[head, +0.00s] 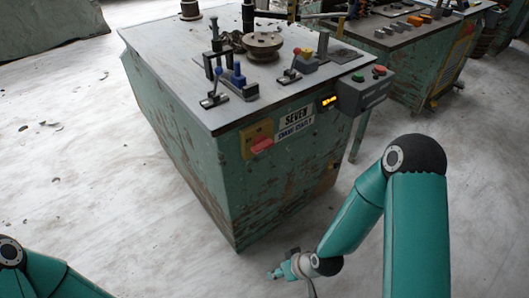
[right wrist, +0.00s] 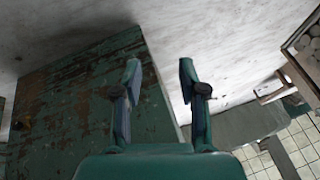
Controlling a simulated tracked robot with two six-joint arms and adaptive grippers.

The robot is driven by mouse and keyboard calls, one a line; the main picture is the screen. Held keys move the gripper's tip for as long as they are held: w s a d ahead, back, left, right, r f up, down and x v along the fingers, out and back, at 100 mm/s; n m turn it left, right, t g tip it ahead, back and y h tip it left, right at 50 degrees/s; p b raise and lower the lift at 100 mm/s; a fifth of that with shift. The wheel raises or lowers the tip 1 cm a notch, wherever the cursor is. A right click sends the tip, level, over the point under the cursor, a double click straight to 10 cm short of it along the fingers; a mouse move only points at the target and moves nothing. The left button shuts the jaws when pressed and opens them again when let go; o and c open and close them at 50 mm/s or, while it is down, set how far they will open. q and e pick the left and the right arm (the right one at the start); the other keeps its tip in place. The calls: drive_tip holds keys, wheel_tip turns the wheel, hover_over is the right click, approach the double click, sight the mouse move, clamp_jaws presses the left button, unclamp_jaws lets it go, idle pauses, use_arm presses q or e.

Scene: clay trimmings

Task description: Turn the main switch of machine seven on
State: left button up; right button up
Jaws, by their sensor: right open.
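Machine seven (head: 190,130) is a worn green cabinet with a grey top, with a "SEVEN" label (head: 294,118) on its front. Its main switch (head: 261,145) is a red handle on a yellow plate, at the front's upper left. The handle looks roughly level, tilted slightly. My right gripper (head: 274,274) is low in front of the cabinet, well below the switch and apart from it. In the right wrist view the right gripper (right wrist: 160,70) is open, with nothing between its fingers. A worn green panel (right wrist: 75,100) lies beyond it. My left gripper is out of view.
Clamps and a round metal part (head: 263,45) stand on top. Another green machine (head: 425,65) stands behind right. The floor in front is clear.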

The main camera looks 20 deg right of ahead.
drive_tip(key=w+d+r+n+t+b, duration=0.4)
drive_tip(key=w+d+n+t+b, duration=0.15)
drive_tip(key=w, duration=0.45)
drive_tip(key=n+t+y+b, duration=0.2)
drive_tip(key=n+t+b, duration=0.6)
drive_tip(key=n, duration=0.7)
approach(267, 148)
use_arm(q)
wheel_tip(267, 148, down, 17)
drive_tip(key=b, duration=0.1)
use_arm(e)
drive_tip(key=x, duration=1.1)
drive_tip(key=shift+c, duration=0.2)
clamp_jaws()
